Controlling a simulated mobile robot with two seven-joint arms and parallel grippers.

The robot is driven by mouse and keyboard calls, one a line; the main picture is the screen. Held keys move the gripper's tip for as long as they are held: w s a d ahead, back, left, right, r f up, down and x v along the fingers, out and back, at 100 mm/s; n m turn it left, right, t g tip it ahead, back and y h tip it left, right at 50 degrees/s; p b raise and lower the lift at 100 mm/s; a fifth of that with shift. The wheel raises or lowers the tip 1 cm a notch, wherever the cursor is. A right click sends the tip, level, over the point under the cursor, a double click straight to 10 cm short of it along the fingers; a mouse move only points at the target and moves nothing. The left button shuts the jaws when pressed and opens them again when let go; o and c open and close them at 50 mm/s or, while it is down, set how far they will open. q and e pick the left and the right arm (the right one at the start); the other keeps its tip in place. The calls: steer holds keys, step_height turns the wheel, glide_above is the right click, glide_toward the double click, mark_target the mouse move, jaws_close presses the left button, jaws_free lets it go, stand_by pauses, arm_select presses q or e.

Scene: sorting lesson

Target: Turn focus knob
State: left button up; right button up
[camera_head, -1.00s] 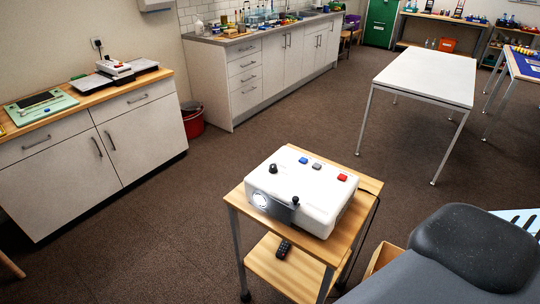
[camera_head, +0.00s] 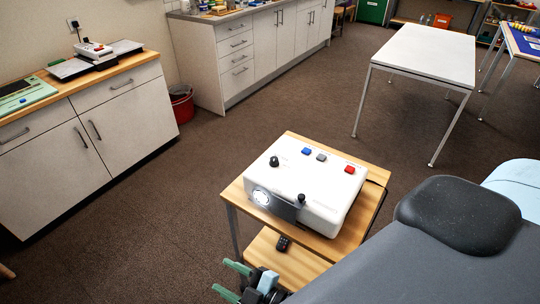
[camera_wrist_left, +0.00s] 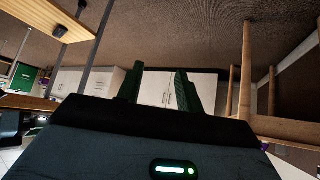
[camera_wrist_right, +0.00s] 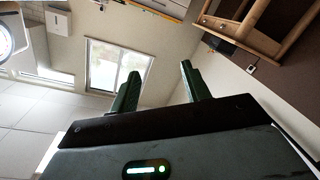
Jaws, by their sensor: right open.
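A white projector (camera_head: 335,187) sits on a small wooden stand, its lit lens facing front left. A black knob (camera_head: 274,161) stands on its top at the left. A smaller black knob (camera_head: 301,197) stands near the front edge; I cannot read which is the focus knob.
Blue (camera_head: 306,151), grey (camera_head: 321,157) and red (camera_head: 349,169) buttons sit on the projector's top. The wooden stand (camera_head: 238,191) has a lower shelf with a dark remote (camera_head: 283,243). A white table (camera_head: 425,52) stands behind. Carpet is clear left of the stand.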

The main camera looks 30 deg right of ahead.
steer(key=w+a+r+n+g+y, duration=0.35)
steer(key=a+r+n+y, duration=0.5)
steer(key=n, duration=0.35)
steer(key=n+g+h+b, duration=0.4)
steer(key=n+g+h, duration=0.9)
steer(key=n+h, duration=1.05)
glide_toward(274, 158)
steer(key=d+n+y, duration=0.3)
steer(key=x, duration=0.6)
steer(key=shift+s+a+f, duration=0.1)
steer(key=shift+f, duration=0.45)
arm_select(q)
steer(key=shift+g, duration=0.5)
steer(key=s+f, duration=0.2)
steer(key=f, duration=0.3)
steer(key=shift+s+d, duration=0.35)
steer(key=shift+s, duration=0.05)
